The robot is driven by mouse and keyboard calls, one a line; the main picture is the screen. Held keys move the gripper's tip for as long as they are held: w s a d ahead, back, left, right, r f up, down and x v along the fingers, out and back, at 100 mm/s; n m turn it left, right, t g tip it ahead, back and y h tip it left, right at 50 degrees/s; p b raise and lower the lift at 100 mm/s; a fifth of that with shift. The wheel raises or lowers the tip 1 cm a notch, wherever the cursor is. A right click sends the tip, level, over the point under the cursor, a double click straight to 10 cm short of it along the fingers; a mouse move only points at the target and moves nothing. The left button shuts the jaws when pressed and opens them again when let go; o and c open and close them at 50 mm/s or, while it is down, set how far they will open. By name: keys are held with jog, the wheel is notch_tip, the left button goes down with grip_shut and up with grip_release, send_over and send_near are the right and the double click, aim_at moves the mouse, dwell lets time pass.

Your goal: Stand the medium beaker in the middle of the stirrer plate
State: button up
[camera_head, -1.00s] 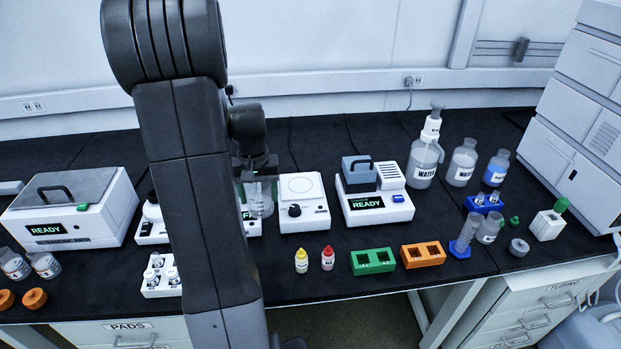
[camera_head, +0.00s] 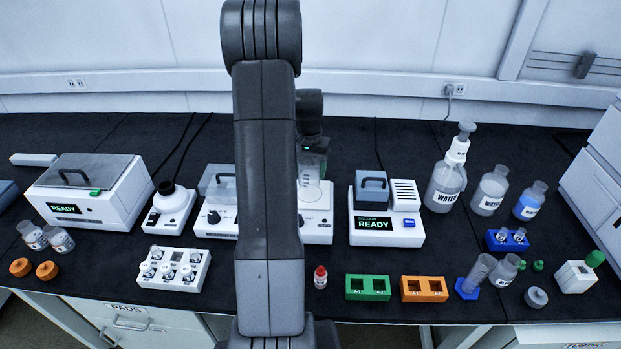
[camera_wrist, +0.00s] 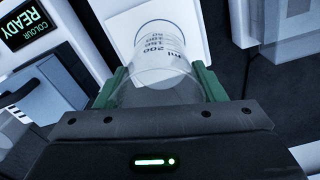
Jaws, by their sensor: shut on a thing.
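The medium beaker (camera_head: 314,166) is clear, with dark graduation marks up to 200 ml; it also shows in the wrist view (camera_wrist: 162,50). My gripper (camera_head: 312,146) is shut on it, with a green-padded finger (camera_wrist: 115,82) on either side of the glass. The stirrer plate (camera_head: 321,230) is a white box with a dark knob, partly hidden behind my arm. The beaker is over its top in both views, and the white top (camera_wrist: 188,12) shows beyond the glass. I cannot tell whether the beaker's base touches the plate.
The colorimeter (camera_head: 387,232), reading READY, stands close to the right of the stirrer plate. Another white device with a clear cover (camera_head: 216,215) stands to its left. A red-capped bottle (camera_head: 320,278), a green rack (camera_head: 368,288) and an orange rack (camera_head: 424,290) stand in front.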

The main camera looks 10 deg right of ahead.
aim_at(309, 179)
jog(key=shift+f, duration=2)
jog(key=shift+f, duration=0.1)
jog(key=shift+f, duration=0.15)
jog(key=o, duration=1.1)
notch_tip(309, 179, up, 12)
jog(key=shift+r+b, duration=0.25)
jog(key=shift+b, duration=0.35)
